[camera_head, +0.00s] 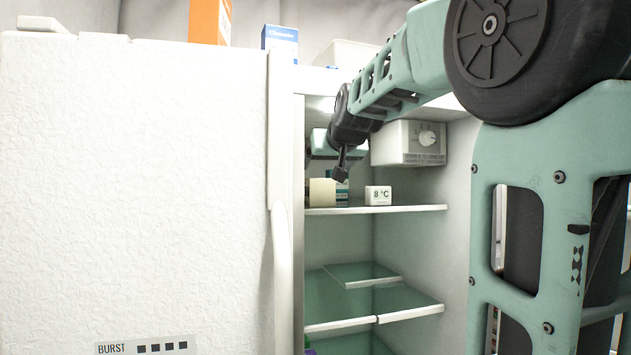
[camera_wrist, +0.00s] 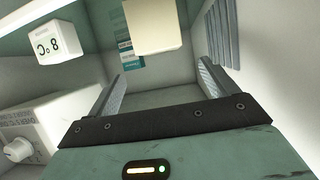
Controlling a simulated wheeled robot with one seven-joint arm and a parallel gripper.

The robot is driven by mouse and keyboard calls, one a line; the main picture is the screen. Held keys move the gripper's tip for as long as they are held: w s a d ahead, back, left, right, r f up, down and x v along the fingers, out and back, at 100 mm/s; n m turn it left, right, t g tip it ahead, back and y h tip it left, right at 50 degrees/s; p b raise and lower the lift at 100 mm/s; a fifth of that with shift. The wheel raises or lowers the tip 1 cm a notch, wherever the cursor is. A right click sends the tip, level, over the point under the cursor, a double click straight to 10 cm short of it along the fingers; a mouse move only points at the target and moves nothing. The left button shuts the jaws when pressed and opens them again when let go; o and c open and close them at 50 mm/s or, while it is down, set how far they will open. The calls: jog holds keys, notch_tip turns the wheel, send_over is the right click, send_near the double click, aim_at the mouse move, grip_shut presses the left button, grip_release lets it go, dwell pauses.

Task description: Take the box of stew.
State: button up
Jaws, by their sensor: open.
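A cream block-shaped item (camera_head: 322,192) stands on the upper shelf of the open fridge. A teal-and-white labelled box (camera_head: 341,193) shows partly behind it; its text is too small to read, so I cannot tell whether either is the stew. In the wrist view the cream item (camera_wrist: 152,27) lies just beyond the fingertips, with the teal label (camera_wrist: 125,45) beside it. My gripper (camera_head: 341,172) reaches into the fridge above the shelf. In the wrist view my gripper (camera_wrist: 161,72) is open, with nothing between its fingers.
A white thermometer cube (camera_head: 378,196) reading 8 °C stands right of the items. A control box with a dial (camera_head: 408,142) hangs above it. The fridge door (camera_head: 135,190) stands at left. Glass shelves (camera_head: 350,290) lie below. Orange (camera_head: 210,20) and blue-white (camera_head: 280,38) boxes are on top.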

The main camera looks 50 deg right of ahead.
jog(key=p+x, duration=0.1)
jog(key=x, duration=0.3)
jog(key=shift+w+d, duration=0.15)
jog(key=shift+w, duration=0.05)
jog(key=shift+w+d+p, duration=0.3)
jog(key=shift+w+p, duration=0.15)
jog(key=shift+p, duration=0.3)
jog(key=x, duration=0.3)
jog(key=shift+a+f, duration=0.1)
jog(key=shift+f, duration=0.05)
jog(key=shift+w+d+f, duration=0.15)
jog(key=shift+w+d, duration=0.2)
jog(key=shift+w, duration=0.15)
jog(key=c, duration=1.4)
